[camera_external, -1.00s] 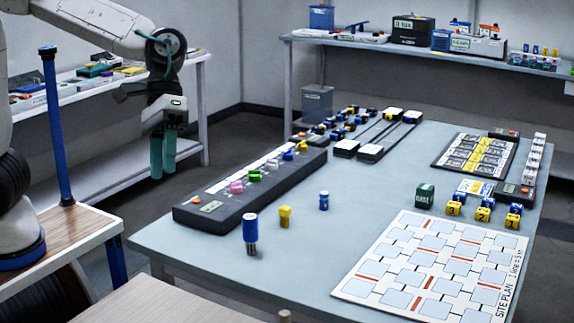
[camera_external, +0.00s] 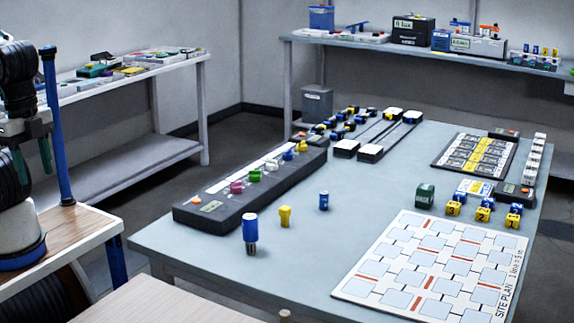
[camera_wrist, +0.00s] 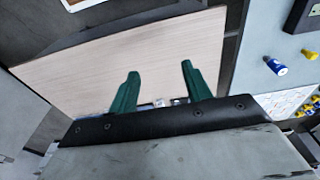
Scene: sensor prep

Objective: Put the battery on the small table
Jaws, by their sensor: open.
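The battery (camera_external: 250,235), a blue cylinder with a silvery lower end, stands upright near the front left of the large grey table. It also shows in the wrist view (camera_wrist: 275,66) at the right. The small table (camera_external: 150,300) has a bare pale wood top at the bottom of the external view. Its top (camera_wrist: 150,55) fills the middle of the wrist view. My gripper (camera_wrist: 160,68) has two green fingers spread apart over this top, with nothing between the tips. In the external view it is partly cut off at the left edge, well away from the battery.
The large table (camera_external: 190,255) also holds a yellow piece (camera_external: 285,216), a small blue cylinder (camera_external: 323,201), a long dark block (camera_external: 250,190) with coloured parts, and a site plan board (camera_external: 430,265). Loaded shelves stand along the walls. A blue post (camera_external: 55,125) rises at the left.

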